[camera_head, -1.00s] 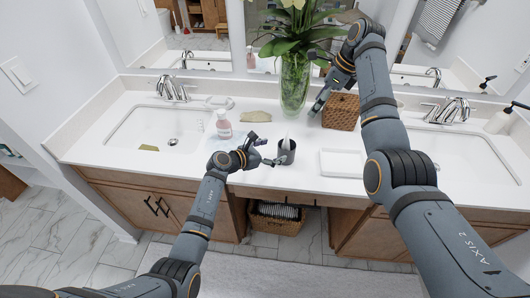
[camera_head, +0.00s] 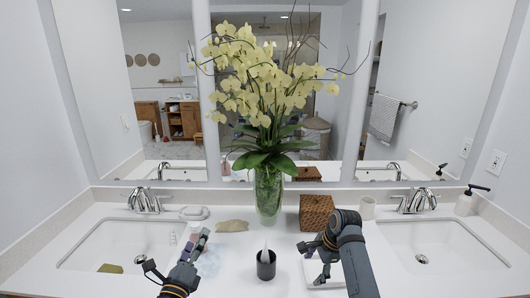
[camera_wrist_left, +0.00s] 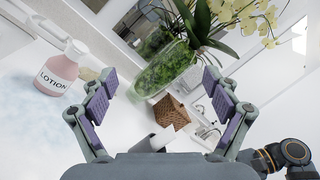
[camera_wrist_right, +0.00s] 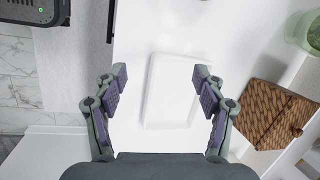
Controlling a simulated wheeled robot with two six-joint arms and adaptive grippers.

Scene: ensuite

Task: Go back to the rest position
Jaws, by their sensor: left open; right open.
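My left gripper (camera_head: 176,262) is open over the front of the white counter, left of the dark cup. In the left wrist view, its purple-padded fingers (camera_wrist_left: 158,92) are spread with nothing between them. My right gripper (camera_head: 316,256) is open above the white tray (camera_head: 310,270), right of the dark cup. In the right wrist view, its fingers (camera_wrist_right: 161,80) are apart and the bare white tray (camera_wrist_right: 170,92) lies beyond them. In the head view the right arm hides part of the tray.
A dark cup (camera_head: 266,266) with a white item stands between my grippers. A pink lotion bottle (camera_wrist_left: 62,68) is near the left gripper. A glass vase (camera_head: 268,195) of flowers and a woven box (camera_head: 316,212) stand behind. Sinks (camera_head: 115,245) (camera_head: 440,248) lie at both sides.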

